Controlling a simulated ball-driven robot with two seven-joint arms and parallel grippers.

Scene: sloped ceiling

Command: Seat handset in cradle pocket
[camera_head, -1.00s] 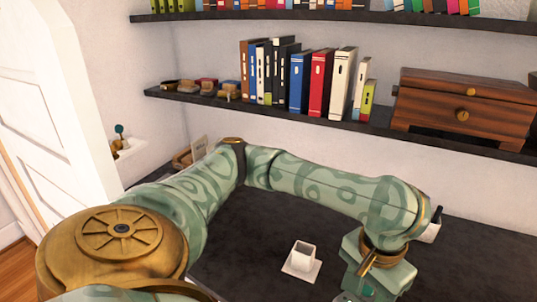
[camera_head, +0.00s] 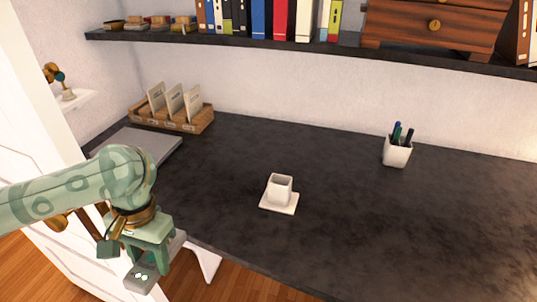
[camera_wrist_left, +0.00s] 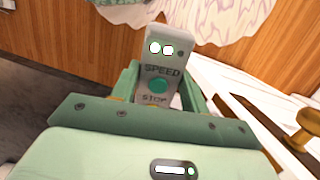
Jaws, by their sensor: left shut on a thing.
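The handset is a grey block marked SPEED and STOP with a green button; it shows in the left wrist view (camera_wrist_left: 160,62) and at the lower left of the head view (camera_head: 140,280). My left gripper (camera_head: 158,262) is shut on the handset, beyond the desk's near left edge and over the floor. The cradle (camera_head: 280,190) is a small white open-topped square pocket on a flat square base. It stands upright on the dark desk, to the right of my left gripper and apart from it. My right gripper is out of view.
A pen cup (camera_head: 397,152) stands at the back right of the desk (camera_head: 340,240). A wooden card tray (camera_head: 172,117) and a flat grey slab (camera_head: 150,143) lie at the back left. A shelf (camera_head: 330,45) hangs above. The desk around the cradle is clear.

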